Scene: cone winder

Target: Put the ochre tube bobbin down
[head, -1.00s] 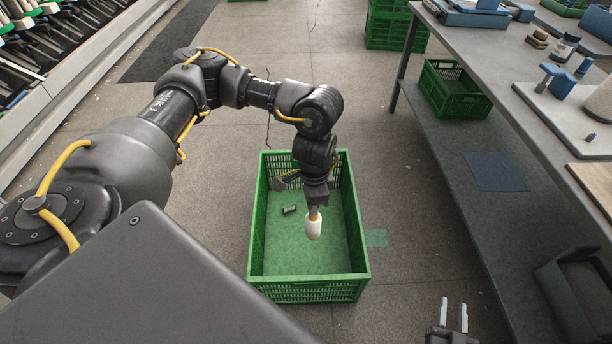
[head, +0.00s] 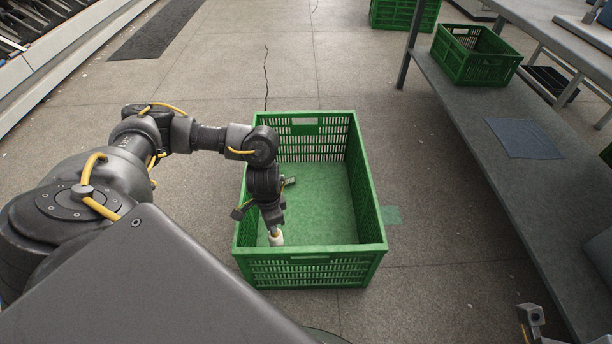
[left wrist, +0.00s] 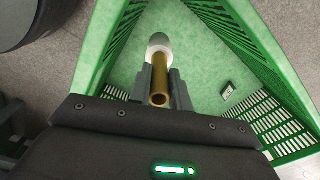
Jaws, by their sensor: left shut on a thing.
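The ochre tube bobbin (left wrist: 159,84) has a hollow ochre tube and white yarn at its far end. My left gripper (head: 272,224) is shut on its tube, inside the green crate (head: 312,270). In the head view the white end of the bobbin (head: 276,239) points down near the crate's front left corner. I cannot tell whether it touches the crate floor. My right gripper (head: 530,318) is partly in view at the lower right, away from the crate, and its fingers do not show clearly.
A small dark piece (left wrist: 228,91) lies on the crate floor in the left wrist view. A shelf (head: 480,130) on the right carries another green crate (head: 474,56) and a blue cloth (head: 524,138). The rest of the crate floor is open.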

